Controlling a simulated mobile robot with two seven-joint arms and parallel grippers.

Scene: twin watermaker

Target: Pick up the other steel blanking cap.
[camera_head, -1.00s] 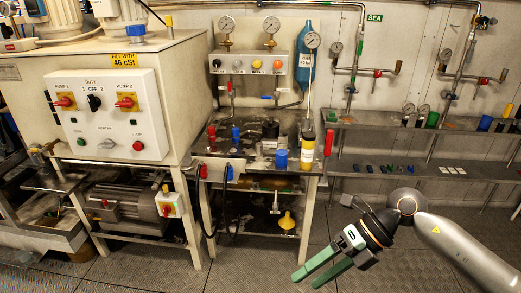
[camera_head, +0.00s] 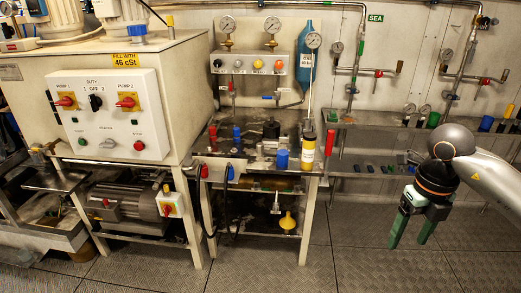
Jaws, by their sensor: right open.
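My right gripper (camera_head: 409,240) hangs in from the right with its two green fingers pointing down and spread apart. It is open and empty, in front of the right end of the lower wall shelf (camera_head: 345,173) and above the floor. I cannot pick out a steel blanking cap for certain. Several small dark, blue and green pieces (camera_head: 370,168) lie on the lower shelf, too small to tell apart. My right arm and gripper hide part of that shelf. My left gripper is not in view.
A steel bench (camera_head: 262,163) with a blue cup (camera_head: 282,159) and a yellow bottle (camera_head: 308,150) stands in the middle. A big cabinet with a pump panel (camera_head: 108,115) fills the left. The upper shelf holds a green container (camera_head: 433,119). The floor at front right is clear.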

